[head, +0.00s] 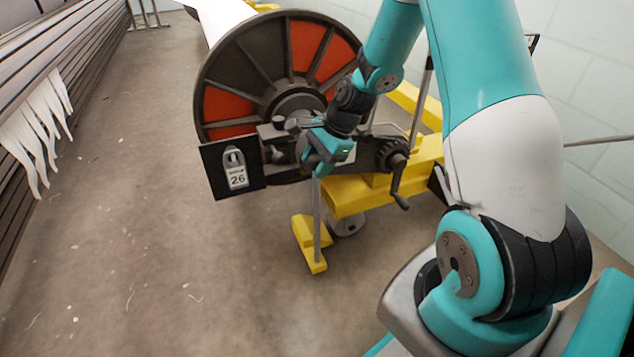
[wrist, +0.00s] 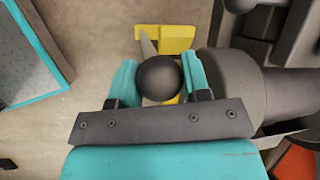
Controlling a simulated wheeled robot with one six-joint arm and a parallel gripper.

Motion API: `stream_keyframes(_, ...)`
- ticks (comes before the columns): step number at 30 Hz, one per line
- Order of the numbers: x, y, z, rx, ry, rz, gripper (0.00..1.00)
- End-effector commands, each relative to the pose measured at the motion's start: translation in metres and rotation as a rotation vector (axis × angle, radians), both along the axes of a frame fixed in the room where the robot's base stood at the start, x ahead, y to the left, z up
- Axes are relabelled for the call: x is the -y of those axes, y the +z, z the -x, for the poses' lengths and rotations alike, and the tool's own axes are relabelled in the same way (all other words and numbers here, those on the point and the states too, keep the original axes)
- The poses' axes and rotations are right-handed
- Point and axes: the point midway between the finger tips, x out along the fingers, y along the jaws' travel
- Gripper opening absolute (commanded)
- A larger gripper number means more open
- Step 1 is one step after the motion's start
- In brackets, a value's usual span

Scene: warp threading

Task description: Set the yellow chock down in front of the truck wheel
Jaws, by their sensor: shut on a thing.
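The yellow chock (head: 316,262) is at the lower end of an upright grey rod (head: 317,215). My gripper (head: 318,170) is shut on the top of this rod. In the wrist view, a dark round knob (wrist: 160,78) sits between the fingers of my gripper (wrist: 160,88), with the yellow chock (wrist: 178,38) beyond and below it. The grey truck wheel (head: 348,222) is under the yellow truck (head: 372,194), just right of the chock. The chock is at or very near the floor; I cannot tell whether it touches.
A large warp beam with a dark and red flange (head: 235,104) rests above the truck. Open floor (head: 150,230) lies to the left, before a slatted rack (head: 25,110).

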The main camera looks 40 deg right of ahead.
Motion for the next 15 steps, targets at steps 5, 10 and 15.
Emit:
stream_keyframes(5, 0.0, -0.033, -0.001, 0.001, 0.001, -0.001, 0.0)
stream_keyframes(10, 0.0, -0.038, -0.001, 0.004, 0.001, 0.002, 0.0)
stream_keyframes(15, 0.0, -0.039, 0.0, -0.001, 0.001, 0.001, 0.55)
